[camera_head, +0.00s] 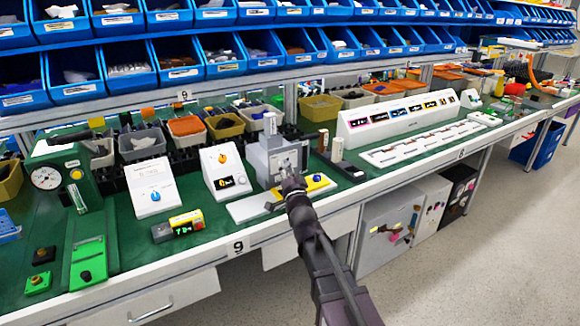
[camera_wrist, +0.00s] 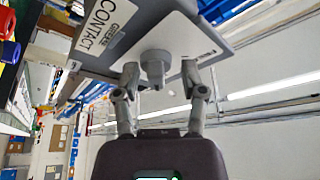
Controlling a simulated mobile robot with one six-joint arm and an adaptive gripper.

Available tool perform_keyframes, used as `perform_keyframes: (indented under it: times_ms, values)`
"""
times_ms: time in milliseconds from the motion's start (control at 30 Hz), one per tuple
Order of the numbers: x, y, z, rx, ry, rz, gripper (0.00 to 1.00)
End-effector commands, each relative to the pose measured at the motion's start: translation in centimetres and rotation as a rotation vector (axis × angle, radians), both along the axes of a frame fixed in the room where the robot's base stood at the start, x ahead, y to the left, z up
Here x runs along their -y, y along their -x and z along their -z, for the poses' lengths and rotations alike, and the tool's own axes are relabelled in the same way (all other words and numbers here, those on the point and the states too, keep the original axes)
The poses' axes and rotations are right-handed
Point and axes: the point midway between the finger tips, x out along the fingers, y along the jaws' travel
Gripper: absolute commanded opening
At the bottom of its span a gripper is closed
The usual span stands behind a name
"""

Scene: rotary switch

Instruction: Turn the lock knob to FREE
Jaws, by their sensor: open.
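A grey knob (camera_wrist: 155,66) sticks out of a pale plate on a grey box in the wrist view. Its grip ridge points toward my gripper. My gripper (camera_wrist: 160,76) is open, with one fingertip on each side of the knob. A gap shows on both sides, wider on the right. The grey box (camera_head: 262,160) also shows in the head view, where my gripper (camera_head: 290,182) is at its front right face and hides the knob. Small print on the plate is too blurred to read.
A white box with an orange knob (camera_head: 223,170) stands left of the grey box. A yellow box with a blue button (camera_head: 318,183) lies to its right. A sloped white panel (camera_head: 400,112) is further right. Blue bins (camera_head: 180,62) line the shelves behind.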

Motion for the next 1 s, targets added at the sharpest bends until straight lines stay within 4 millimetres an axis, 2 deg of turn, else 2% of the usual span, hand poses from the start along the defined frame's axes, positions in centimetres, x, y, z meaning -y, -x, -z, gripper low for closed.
perform_keyframes:
  times_ms: [200,300,400,1000]
  values:
    - [0.6,-0.2,0.0,0.000,0.000,0.007,0.54]
    - [0.8,-0.2,0.0,0.000,0.000,0.010,0.25]
    - [0.9,-0.3,0.0,0.001,0.001,0.011,0.00]
    - [1.4,-0.5,0.0,0.058,0.080,0.017,0.00]
